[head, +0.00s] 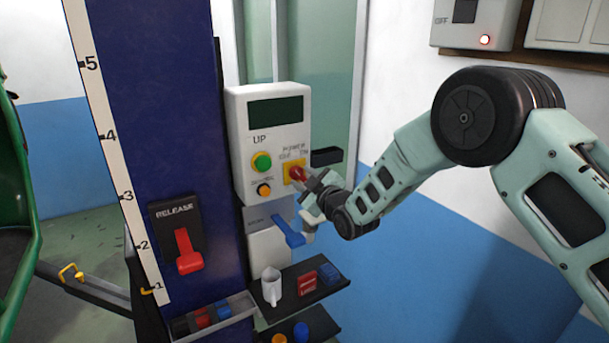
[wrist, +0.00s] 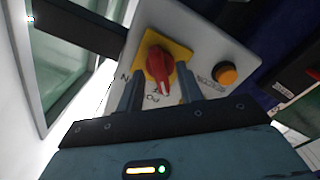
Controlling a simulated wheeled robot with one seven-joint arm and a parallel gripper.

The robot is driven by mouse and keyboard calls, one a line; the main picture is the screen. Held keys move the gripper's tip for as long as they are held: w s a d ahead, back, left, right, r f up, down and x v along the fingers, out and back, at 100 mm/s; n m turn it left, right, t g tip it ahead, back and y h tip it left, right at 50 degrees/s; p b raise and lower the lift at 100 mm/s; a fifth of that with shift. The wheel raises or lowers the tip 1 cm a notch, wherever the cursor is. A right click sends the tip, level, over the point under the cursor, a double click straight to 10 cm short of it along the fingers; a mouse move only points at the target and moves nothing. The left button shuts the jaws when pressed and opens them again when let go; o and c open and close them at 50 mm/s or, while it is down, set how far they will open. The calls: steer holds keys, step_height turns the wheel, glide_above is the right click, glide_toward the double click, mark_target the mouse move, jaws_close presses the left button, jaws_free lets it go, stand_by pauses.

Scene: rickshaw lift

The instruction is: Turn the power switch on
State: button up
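The power switch (head: 297,173) is a red rotary knob on a yellow plate, at the lower right of the white control box (head: 238,150). In the wrist view the red knob (wrist: 160,66) sits between my two fingers, its pointed end toward the gripper. My gripper (head: 312,187) is at the knob from the right in the head view; in the wrist view my gripper (wrist: 157,90) has its fingers apart, one on each side of the knob, with a visible gap. The knob's exact setting against the labels is hard to read.
A green button (head: 261,162) and an orange button (head: 264,190) are left of the knob. A red RELEASE lever (head: 187,252) is on the blue column.

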jaws_close()
